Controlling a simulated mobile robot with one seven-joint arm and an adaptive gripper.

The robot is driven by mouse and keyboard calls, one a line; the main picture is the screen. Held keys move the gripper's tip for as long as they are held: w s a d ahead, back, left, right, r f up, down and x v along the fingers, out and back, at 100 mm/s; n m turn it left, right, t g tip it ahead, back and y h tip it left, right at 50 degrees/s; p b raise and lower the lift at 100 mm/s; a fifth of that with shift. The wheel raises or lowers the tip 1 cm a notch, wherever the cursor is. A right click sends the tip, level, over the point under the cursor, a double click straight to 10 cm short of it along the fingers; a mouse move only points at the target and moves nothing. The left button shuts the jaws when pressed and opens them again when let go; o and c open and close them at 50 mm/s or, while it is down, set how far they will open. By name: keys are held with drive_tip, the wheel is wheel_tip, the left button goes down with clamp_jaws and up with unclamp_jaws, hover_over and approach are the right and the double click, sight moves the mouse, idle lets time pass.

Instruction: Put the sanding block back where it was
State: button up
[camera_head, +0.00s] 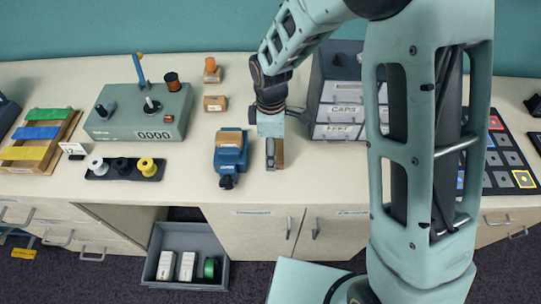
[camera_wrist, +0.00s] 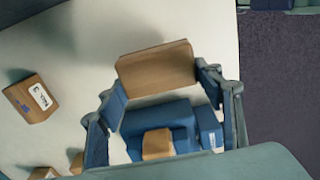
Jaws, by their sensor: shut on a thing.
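My gripper (camera_head: 271,150) is shut on the sanding block, a brown block (camera_head: 280,152), over the front part of the bench. In the wrist view the block (camera_wrist: 157,68) spans the space between the two fingers of my gripper (camera_wrist: 162,88). A blue vise (camera_head: 231,160) stands just left of my gripper in the head view, with a wooden piece on its top. In the wrist view the vise (camera_wrist: 160,118) lies below the held block, with a small wooden piece (camera_wrist: 157,144) at it. Whether the block touches the bench is hard to tell.
Behind the vise lie a labelled wooden block (camera_head: 215,103) and another small block (camera_head: 211,72). A grey drawer cabinet (camera_head: 335,110) stands close to the right of my gripper. A green counter box (camera_head: 140,115) and a spool rack (camera_head: 122,169) stand left. An open drawer (camera_head: 188,240) juts out below.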

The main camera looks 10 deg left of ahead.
drive_tip(key=shift+w+a+f, duration=0.1)
drive_tip(key=shift+w+f, duration=0.1)
drive_tip(key=shift+f, duration=0.2)
drive_tip(key=shift+w+f+b, duration=0.15)
drive_tip(key=shift+f+b, duration=1)
drive_tip(key=shift+f, duration=0.4)
drive_tip(key=shift+f, duration=0.25)
drive_tip(key=o, duration=1.2)
drive_tip(key=shift+r, duration=0.1)
drive_tip(key=shift+r, duration=0.1)
wheel_tip(320, 180, up, 12)
drive_tip(key=shift+a+r+b, duration=0.1)
drive_tip(key=shift+b, duration=0.2)
